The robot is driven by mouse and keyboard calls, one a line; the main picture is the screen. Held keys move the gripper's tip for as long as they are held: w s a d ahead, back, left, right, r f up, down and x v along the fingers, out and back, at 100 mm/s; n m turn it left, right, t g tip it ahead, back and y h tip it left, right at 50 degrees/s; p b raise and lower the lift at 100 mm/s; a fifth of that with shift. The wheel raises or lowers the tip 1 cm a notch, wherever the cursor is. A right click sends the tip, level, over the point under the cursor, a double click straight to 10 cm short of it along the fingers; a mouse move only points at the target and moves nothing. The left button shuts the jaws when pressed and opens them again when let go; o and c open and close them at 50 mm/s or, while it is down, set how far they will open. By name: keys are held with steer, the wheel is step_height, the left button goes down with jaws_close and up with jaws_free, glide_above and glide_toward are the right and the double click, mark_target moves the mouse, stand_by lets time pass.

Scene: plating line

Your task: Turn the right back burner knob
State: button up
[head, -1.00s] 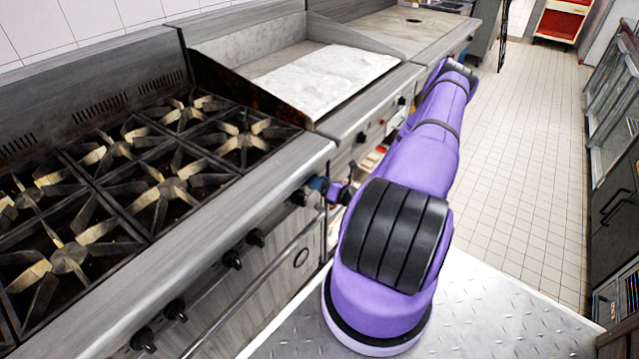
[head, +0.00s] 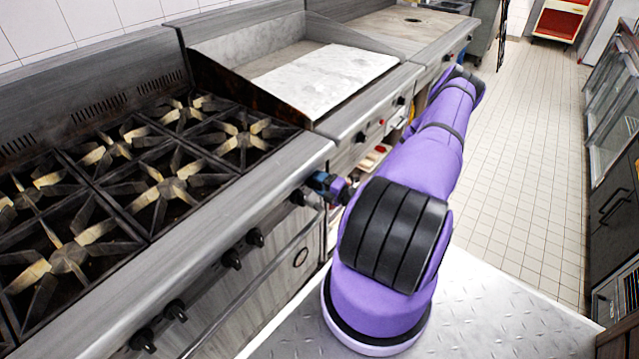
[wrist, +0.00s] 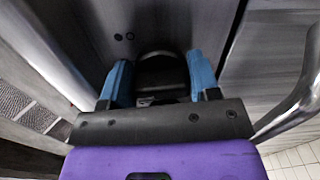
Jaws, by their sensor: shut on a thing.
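The burner knobs are black and sit in a row along the front panel of the range. My gripper (head: 318,181) is at the right end of this row, past the last knob in plain sight (head: 298,197). In the wrist view a black knob (wrist: 160,72) sits between the two blue fingers of my gripper (wrist: 160,82), which is shut on it. In the head view this held knob is hidden by the gripper, and its turn angle cannot be read. The right back burner (head: 186,113) has a black grate and shows no flame.
A metal rail (head: 235,300) runs along the oven door below the knobs. A flat griddle (head: 325,75) adjoins the range on the right. More knobs (head: 361,137) line the griddle front. The tiled aisle floor (head: 520,150) is clear.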

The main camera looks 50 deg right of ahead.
steer(key=shift+f+m, duration=0.1)
steer(key=shift+m, duration=0.6)
steer(key=o, duration=0.9)
steer(key=s, duration=1.1)
steer(key=shift+d, duration=0.45)
